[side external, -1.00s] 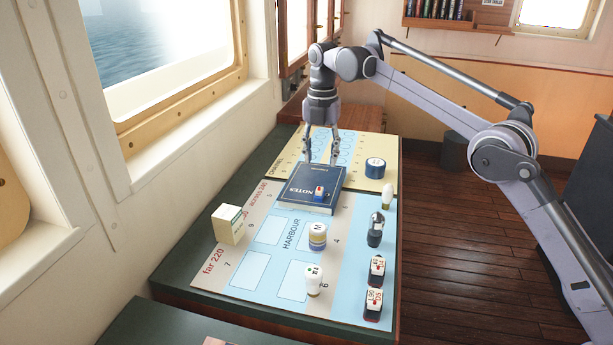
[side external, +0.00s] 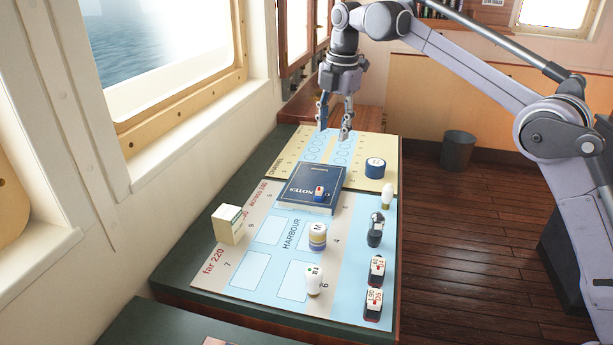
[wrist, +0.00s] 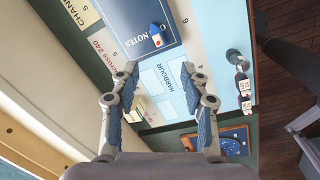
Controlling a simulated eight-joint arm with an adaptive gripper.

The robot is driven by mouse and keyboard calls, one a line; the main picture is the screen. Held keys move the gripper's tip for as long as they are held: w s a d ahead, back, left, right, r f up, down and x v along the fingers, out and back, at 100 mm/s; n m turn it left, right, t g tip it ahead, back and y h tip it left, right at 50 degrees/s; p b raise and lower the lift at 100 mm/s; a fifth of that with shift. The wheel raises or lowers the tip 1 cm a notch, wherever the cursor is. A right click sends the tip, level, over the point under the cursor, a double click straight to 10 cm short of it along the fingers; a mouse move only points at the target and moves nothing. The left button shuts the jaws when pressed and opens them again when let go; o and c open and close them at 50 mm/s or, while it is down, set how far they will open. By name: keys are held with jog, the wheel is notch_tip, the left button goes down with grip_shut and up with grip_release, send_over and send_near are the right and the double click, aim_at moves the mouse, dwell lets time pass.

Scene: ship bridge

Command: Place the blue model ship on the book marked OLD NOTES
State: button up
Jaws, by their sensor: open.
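The blue model ship (side external: 319,194), small with white and red parts, rests on the dark blue book (side external: 297,185) near its right edge. The book's cover shows the word NOTES. In the wrist view, the ship (wrist: 157,36) lies on the book (wrist: 122,22), apart from my fingers. My gripper (side external: 334,131) is open and empty, raised above the chart table behind the book. In the wrist view, the open fingers (wrist: 158,70) have nothing between them.
Other pieces stand on the HARBOUR chart: a cream box (side external: 228,226), a yellow-blue M piece (side external: 318,236), a white piece (side external: 314,281), and several more along the right side. A blue round piece (side external: 375,168) stands on the yellow chart. A window wall borders the left.

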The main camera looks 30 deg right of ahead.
jog(key=s+d+m+t, duration=0.35)
jog(key=s+m, duration=0.85)
jog(key=s, duration=0.4)
jog(key=s+d+f+m+t, duration=0.2)
jog(key=s+f+m, duration=0.7)
jog(key=s+f, duration=0.3)
jog(key=shift+s+f+m, duration=0.3)
jog(key=shift+s, duration=0.85)
